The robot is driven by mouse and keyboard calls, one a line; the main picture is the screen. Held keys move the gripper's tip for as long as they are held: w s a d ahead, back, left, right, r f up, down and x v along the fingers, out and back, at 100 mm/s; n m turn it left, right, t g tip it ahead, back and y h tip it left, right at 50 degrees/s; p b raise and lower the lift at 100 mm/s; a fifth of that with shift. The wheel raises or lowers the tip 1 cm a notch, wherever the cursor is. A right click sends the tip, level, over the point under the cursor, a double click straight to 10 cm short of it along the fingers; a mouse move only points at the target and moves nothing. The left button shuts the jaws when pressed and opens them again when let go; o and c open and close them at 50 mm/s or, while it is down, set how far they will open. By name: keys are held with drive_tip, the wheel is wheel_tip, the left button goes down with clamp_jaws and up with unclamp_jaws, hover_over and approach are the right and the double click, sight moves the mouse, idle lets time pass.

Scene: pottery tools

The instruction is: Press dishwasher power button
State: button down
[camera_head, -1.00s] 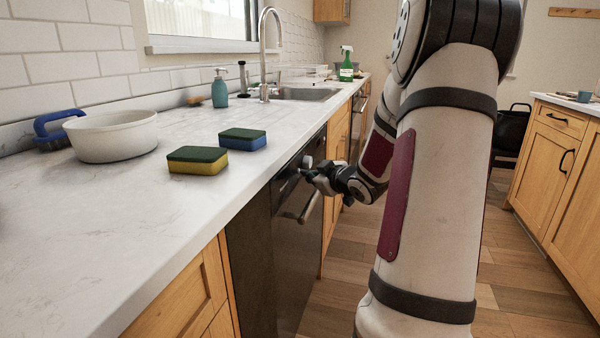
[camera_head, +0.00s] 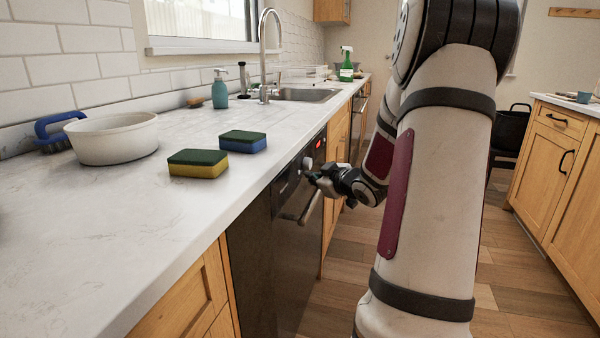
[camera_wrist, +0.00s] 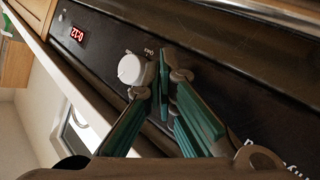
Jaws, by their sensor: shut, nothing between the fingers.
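The dishwasher (camera_head: 285,240) is built in under the counter, with a dark front and a bar handle (camera_head: 308,208). In the wrist view its black control panel (camera_wrist: 215,75) carries a round white knob (camera_wrist: 131,69) and a lit display with red digits (camera_wrist: 77,34). The red display also shows in the head view (camera_head: 319,144). My gripper (camera_head: 312,178) is at the panel, just by the knob. In the wrist view its green-padded fingers (camera_wrist: 164,75) are together and empty, right of the knob. I cannot make out the power button; the fingers cover part of the panel.
The counter (camera_head: 120,230) above holds two sponges (camera_head: 198,170), a white bowl (camera_head: 112,138), a blue brush (camera_head: 55,125) and a soap bottle (camera_head: 220,90). Wooden cabinets (camera_head: 555,180) stand across the aisle. The wooden floor (camera_head: 500,260) between is clear.

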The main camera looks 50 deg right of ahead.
drive_tip(key=shift+s, duration=0.1)
drive_tip(key=s+p, duration=0.1)
drive_tip(key=s+d+p, duration=0.1)
drive_tip(key=s, duration=0.1)
drive_tip(key=s+d+p, duration=0.1)
drive_tip(key=s, duration=0.1)
drive_tip(key=shift+s+d, duration=0.15)
drive_tip(key=shift+s, duration=0.05)
idle(0.4)
idle(0.4)
